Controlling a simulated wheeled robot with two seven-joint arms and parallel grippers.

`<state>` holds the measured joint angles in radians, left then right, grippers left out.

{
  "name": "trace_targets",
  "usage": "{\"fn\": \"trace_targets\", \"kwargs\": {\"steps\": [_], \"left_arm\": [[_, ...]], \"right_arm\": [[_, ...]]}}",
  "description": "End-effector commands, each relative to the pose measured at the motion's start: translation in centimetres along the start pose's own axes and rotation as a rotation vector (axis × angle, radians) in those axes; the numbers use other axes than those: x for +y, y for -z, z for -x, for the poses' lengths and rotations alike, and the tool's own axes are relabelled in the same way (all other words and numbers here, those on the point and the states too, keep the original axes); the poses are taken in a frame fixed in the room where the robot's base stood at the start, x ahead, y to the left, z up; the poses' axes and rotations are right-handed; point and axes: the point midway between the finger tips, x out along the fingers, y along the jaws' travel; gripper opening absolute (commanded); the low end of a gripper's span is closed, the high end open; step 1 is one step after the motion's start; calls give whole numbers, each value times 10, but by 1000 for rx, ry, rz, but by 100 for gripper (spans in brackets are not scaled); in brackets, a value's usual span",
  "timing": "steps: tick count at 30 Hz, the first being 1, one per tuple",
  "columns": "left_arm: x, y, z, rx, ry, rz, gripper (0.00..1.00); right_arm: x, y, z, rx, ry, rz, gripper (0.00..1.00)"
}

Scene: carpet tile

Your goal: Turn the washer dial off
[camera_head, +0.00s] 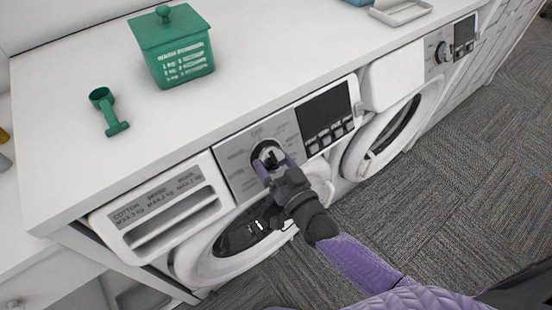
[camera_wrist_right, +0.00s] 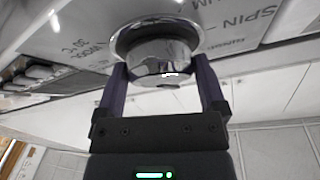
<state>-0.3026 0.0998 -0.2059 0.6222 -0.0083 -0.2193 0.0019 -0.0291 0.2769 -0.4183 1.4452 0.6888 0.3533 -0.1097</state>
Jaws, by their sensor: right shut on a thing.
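The washer dial (camera_head: 267,154) is a round chrome knob on the grey control panel of the left machine. My right gripper (camera_head: 273,163) is at the dial, with its purple fingers on either side of it. In the right wrist view the dial (camera_wrist_right: 158,52) sits between the two fingers of the right gripper (camera_wrist_right: 160,84), which is shut on it. Printed words such as "SPIN" show on the panel around the dial. The dial's pointer and setting cannot be made out. My left gripper is not in view.
A second machine (camera_head: 395,125) stands further right. Grey carpet is in front.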

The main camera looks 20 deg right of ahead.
Motion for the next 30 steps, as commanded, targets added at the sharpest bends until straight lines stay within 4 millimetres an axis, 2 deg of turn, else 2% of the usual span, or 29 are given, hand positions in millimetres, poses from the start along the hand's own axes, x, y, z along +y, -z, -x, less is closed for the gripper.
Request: {"fn": "trace_targets", "kwargs": {"steps": [9,25,26,27,30], "left_arm": [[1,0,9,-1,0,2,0],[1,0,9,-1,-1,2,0],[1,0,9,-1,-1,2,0],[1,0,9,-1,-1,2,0],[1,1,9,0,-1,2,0]], "right_arm": [[-1,0,0,5,-54,-97,31],[-1,0,0,5,-63,-115,31],[-1,0,0,5,-63,-115,94],[-1,0,0,6,-63,-115,100],[-1,0,0,6,-63,-114,100]]}}
